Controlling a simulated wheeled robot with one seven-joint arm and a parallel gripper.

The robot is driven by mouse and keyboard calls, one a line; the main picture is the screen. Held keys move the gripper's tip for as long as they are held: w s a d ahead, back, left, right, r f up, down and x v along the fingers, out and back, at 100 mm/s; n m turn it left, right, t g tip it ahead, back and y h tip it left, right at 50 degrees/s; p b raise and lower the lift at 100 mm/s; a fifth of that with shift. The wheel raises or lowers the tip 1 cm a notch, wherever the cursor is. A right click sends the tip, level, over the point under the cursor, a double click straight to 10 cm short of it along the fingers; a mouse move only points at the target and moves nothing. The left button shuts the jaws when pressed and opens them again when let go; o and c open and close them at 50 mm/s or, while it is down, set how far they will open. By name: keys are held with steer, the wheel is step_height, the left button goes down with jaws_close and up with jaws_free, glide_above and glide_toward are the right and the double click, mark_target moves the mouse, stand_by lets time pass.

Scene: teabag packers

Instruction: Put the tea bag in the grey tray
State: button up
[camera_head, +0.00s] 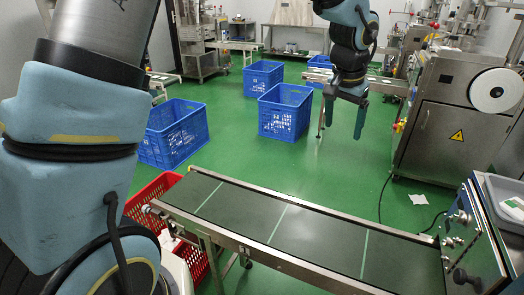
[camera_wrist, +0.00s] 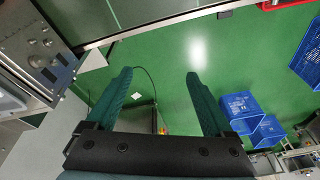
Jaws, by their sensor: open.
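A small flat white piece (camera_head: 418,198), which may be the tea bag, lies on the green floor right of centre. It also shows as a small white patch in the wrist view (camera_wrist: 137,95), between my fingers. The grey tray (camera_head: 490,201) is at the right edge of the head view, partly cut off, with something white and green (camera_head: 513,207) inside. My gripper (camera_head: 344,116) hangs over open floor beyond the conveyor, pointing down, well left of the tray. It is open and empty; both fingers show apart in the wrist view (camera_wrist: 159,76).
A dark green conveyor (camera_head: 325,238) with pale cross lines runs across the front, ending by a metal control panel (camera_head: 473,225). Blue crates (camera_head: 285,112) stand behind, and a red basket (camera_head: 150,197) at left. A steel machine (camera_head: 445,120) stands at right.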

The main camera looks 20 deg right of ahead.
steer(key=w+a+f+n+y, duration=0.15)
steer(key=w+a, duration=0.25)
steer(key=a, duration=0.4)
steer(key=w+a+n+h, duration=0.1)
steer(key=w+a+n, duration=0.15)
steer(key=a, duration=0.65)
steer(key=s+a+f+n, duration=0.1)
steer(key=s+a+n, duration=0.1)
steer(key=a, duration=1.1)
steer(key=s+a+f+n+y, duration=0.1)
steer(key=a+n, duration=0.4)
steer(key=a, duration=0.9)
steer(key=shift+s+f+n, duration=0.3)
steer(key=shift+s, duration=0.35)
steer(key=shift+y, duration=0.25)
